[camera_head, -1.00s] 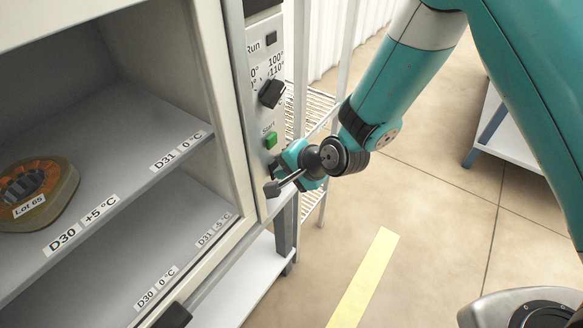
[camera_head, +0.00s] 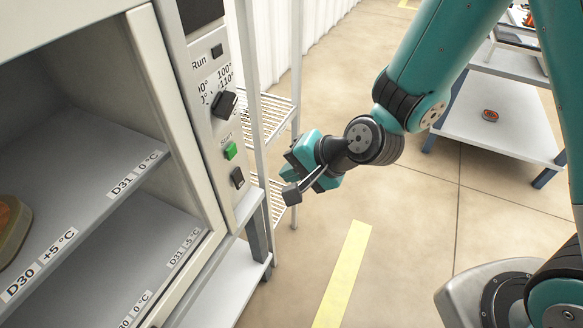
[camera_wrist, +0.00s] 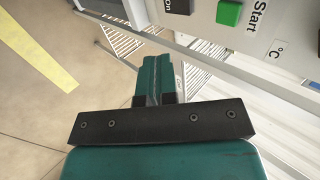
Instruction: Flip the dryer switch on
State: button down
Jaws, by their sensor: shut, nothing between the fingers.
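The dryer is the grey cabinet at left in the head view, with a control panel (camera_head: 205,110) on its right front edge. Its black rocker switch (camera_head: 237,177) sits lowest on the panel, below the green Start button (camera_head: 231,151). In the wrist view the rocker (camera_wrist: 178,6) is cut by the top edge and bears the word "on", beside the green button (camera_wrist: 229,13). I cannot tell which way the rocker is tipped. My gripper (camera_head: 291,158) is to the right of the panel, apart from it. Its teal fingers (camera_wrist: 157,63) are shut and empty.
A wire rack (camera_head: 268,120) stands behind the gripper. A grey table (camera_head: 490,125) is at right. The floor around the yellow strip (camera_head: 345,270) is clear.

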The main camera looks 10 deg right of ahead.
jog(key=shift+s+d+f+t+y+p, duration=0.15)
jog(key=shift+s+d+f+y, duration=0.1)
jog(key=shift+f, duration=0.2)
jog(key=shift+s+d+f+t+y+p, duration=0.1)
jog(key=shift+d+f+y, duration=0.1)
jog(key=shift+f, duration=0.25)
jog(key=shift+s+d+f+t+y+p, duration=0.15)
jog(key=shift+s+d+f+y, duration=0.1)
jog(key=shift+f, duration=0.2)
jog(key=shift+a, duration=0.1)
jog(key=b, duration=0.5)
send_near(241, 185)
jog(key=x, duration=0.6)
jog(key=shift+w+a+f, duration=0.25)
jog(key=shift+a, duration=0.1)
